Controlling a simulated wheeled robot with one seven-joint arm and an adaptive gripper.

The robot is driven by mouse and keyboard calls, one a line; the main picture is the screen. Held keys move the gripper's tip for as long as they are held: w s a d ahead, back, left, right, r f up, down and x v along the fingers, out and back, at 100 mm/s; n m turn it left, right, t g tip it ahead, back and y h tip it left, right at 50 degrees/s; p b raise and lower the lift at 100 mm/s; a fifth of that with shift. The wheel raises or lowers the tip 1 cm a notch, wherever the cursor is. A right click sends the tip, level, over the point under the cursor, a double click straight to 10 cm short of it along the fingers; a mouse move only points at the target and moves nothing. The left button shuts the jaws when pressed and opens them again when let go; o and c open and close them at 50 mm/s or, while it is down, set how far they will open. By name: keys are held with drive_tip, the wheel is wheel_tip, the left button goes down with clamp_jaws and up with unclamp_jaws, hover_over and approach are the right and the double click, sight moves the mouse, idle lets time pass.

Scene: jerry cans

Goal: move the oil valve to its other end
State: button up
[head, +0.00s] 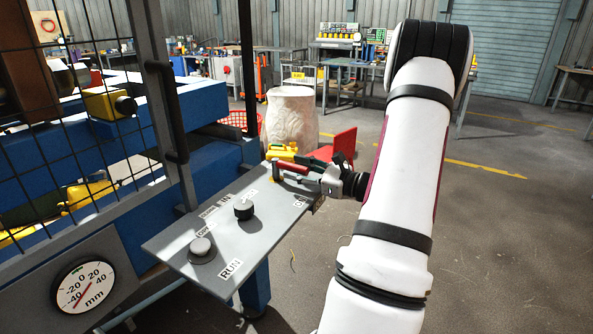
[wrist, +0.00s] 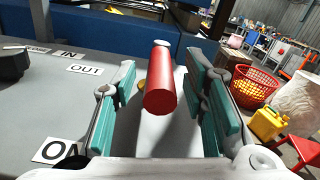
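The oil valve's red handle (wrist: 160,90) stands out from the grey panel in the middle of the wrist view, a pale cap at its far end. My gripper (wrist: 161,100) is open, one teal-padded finger on each side of the handle, with a visible gap on both sides. In the head view the red handle (head: 291,166) is at the panel's far right corner, with my gripper (head: 316,176) right at it. A bit of brass shows behind the handle; the rest of the valve is hidden.
The grey panel (head: 228,266) carries a black knob (head: 244,207), another knob (head: 201,249) and labels. The floor at right is clear.

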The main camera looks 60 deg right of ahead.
drive_tip(key=shift+w, duration=0.25)
clamp_jaws()
drive_tip(key=n+y, duration=0.1)
drive_tip(key=d+n+y+p, duration=0.1)
drive_tip(key=y, duration=0.1)
drive_tip(key=g+y, duration=0.1)
drive_tip(key=shift+w+d+r+n+y+p, duration=0.1)
drive_tip(key=shift+w+d+n+y+p, duration=0.1)
drive_tip(key=shift+d+n+y+p, duration=0.15)
drive_tip(key=shift+w+d+n+g+y+p, duration=0.1)
drive_tip(key=shift+d+n+g+y+p, duration=0.15)
drive_tip(key=shift+n+y, duration=0.3)
drive_tip(key=shift+w+d+n+g+y+p, duration=0.15)
drive_tip(key=shift+n+g+y, duration=0.1)
drive_tip(key=shift+n+y, duration=0.25)
